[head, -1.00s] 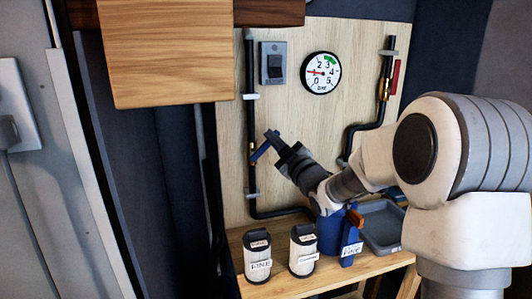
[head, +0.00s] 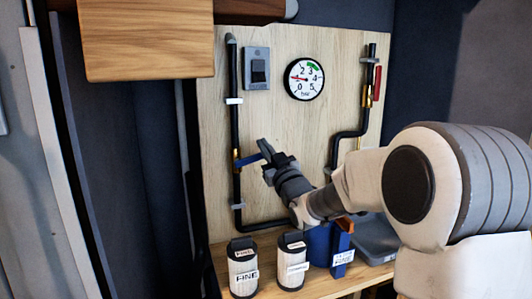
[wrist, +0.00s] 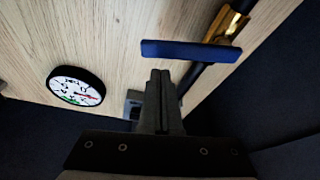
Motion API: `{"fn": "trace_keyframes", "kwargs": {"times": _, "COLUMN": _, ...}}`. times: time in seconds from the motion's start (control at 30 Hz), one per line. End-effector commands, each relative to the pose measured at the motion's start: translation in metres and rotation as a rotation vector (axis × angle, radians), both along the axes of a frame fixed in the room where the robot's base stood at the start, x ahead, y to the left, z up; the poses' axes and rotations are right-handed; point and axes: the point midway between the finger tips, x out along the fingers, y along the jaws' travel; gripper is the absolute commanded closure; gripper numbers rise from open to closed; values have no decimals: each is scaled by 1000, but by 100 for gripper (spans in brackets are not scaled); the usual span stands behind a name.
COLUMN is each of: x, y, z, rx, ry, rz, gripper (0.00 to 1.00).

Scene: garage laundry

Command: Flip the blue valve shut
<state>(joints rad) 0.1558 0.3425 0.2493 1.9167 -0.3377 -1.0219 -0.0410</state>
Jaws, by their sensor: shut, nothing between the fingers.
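The blue valve lever (head: 248,160) is on a brass body (head: 236,162) in the left black pipe. It sticks out to the right of the pipe, sloping slightly up, crosswise rather than along it. In the wrist view the blue lever (wrist: 190,51) is a flat bar near the brass fitting (wrist: 228,25). My gripper (head: 265,148) is at the lever's free end, partly overlapping it. In the wrist view its fingers (wrist: 160,75) are together and empty, just beside the lever's left part. I cannot tell whether they touch it.
A round gauge (head: 304,79), a switch (head: 257,68) and a red-handled valve (head: 377,83) are on the wooden board. Two labelled canisters (head: 243,268) and a blue container (head: 318,245) stand on the shelf below. A wooden cabinet (head: 146,38) juts out at upper left.

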Motion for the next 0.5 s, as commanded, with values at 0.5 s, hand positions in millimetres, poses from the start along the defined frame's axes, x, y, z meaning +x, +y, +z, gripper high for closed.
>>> {"fn": "trace_keyframes", "kwargs": {"times": 0.5, "x": -61, "y": -18, "z": 0, "rx": 0, "ry": 2, "rz": -1, "gripper": 100}}
